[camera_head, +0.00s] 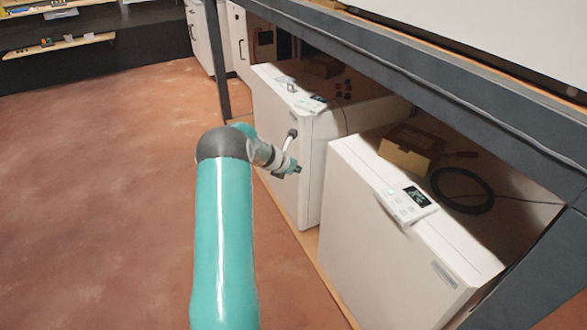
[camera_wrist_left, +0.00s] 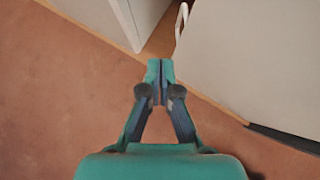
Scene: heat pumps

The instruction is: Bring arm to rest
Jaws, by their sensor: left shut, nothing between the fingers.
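My left arm (camera_head: 225,230) reaches up through the middle of the head view, teal with a dark grey joint. Its gripper (camera_head: 296,170) is small and partly hidden by the wrist, in front of the white heat pump units. In the left wrist view my left gripper (camera_wrist_left: 160,70) is shut with its fingertips together and nothing between them. It is over the floor near the wooden edge at the foot of the units, apart from them. My right gripper is in neither view.
Two white units, a rear one (camera_head: 280,120) and a front one (camera_head: 385,240), stand under a dark steel frame (camera_head: 440,100). The reddish floor (camera_head: 100,200) at left is clear.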

